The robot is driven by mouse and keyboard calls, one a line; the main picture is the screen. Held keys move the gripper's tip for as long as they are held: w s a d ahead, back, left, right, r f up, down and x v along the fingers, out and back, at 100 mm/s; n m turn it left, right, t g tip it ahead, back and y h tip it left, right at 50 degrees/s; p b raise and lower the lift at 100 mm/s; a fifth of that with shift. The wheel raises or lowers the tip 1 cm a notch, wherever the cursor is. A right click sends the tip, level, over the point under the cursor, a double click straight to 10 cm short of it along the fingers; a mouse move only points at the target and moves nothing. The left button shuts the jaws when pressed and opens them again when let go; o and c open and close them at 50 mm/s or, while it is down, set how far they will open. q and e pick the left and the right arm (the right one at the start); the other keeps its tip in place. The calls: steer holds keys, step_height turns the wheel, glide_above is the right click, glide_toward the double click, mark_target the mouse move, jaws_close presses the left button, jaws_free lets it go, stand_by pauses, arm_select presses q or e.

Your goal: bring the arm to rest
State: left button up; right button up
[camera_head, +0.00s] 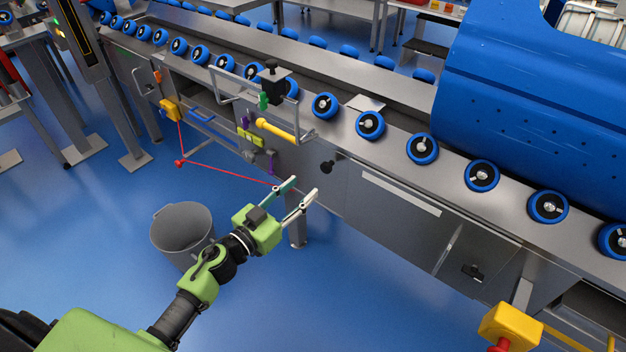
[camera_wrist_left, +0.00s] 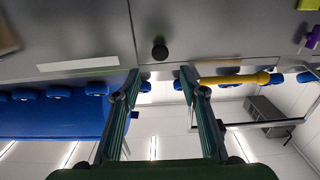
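My left arm comes in from the lower left in the head view, green with dark joints. Its left gripper (camera_head: 302,189) is held out in front of the steel machine front, above the blue floor. The two fingers are apart with nothing between them. The left wrist view also shows the left gripper (camera_wrist_left: 160,74) open and empty, with the steel panel and a black knob (camera_wrist_left: 160,49) beyond the fingertips. That view appears upside down. My right gripper is in neither view.
A steel conveyor line (camera_head: 345,150) with blue-rimmed rollers crosses the head view. A large blue drum (camera_head: 540,110) lies at the right. A yellow handle (camera_head: 276,129) sticks out near the gripper. A grey bin (camera_head: 181,217) stands behind my left arm. A red cord (camera_head: 225,174) hangs beyond the bin.

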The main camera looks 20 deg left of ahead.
arm_select(q)
steer(key=shift+s+a, duration=0.2)
steer(key=shift+s, duration=0.35)
